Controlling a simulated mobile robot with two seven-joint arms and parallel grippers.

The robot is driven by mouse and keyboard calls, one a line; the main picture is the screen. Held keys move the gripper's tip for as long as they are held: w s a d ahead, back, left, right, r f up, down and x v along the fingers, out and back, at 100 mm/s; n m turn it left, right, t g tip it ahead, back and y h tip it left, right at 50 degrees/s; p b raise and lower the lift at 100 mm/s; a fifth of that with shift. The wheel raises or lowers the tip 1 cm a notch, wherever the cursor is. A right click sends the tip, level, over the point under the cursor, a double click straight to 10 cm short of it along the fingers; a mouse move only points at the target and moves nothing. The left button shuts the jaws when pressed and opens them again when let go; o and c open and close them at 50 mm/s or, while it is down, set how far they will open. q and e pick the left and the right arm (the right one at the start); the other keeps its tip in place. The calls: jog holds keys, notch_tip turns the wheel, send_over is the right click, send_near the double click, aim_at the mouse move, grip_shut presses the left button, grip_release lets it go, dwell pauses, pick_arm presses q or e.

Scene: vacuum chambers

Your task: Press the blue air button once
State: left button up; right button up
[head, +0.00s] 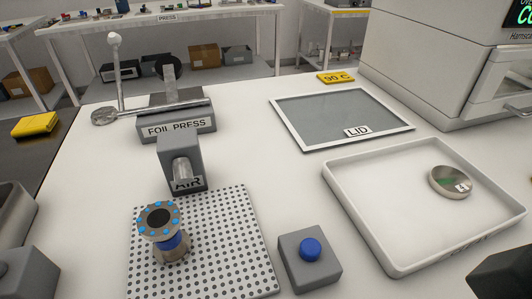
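The blue air button (310,249) is a round dome on top of a grey box (311,270), which stands on the white table just right of the perforated plate. The dome stands raised, and nothing touches it. A grey block labelled AIR (183,150), with a metal nozzle, stands at the back edge of the plate. A dark shape (505,273) cut off at the bottom right corner may be part of my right gripper. No fingertips show on it, and it is well apart from the button. My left gripper is not in view.
A flanged metal fitting (170,246) with blue dots stands on the perforated plate (232,240). Behind are the LID panel (340,110) and foil press (175,125). Table around the button is clear.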

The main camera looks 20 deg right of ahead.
grip_shut()
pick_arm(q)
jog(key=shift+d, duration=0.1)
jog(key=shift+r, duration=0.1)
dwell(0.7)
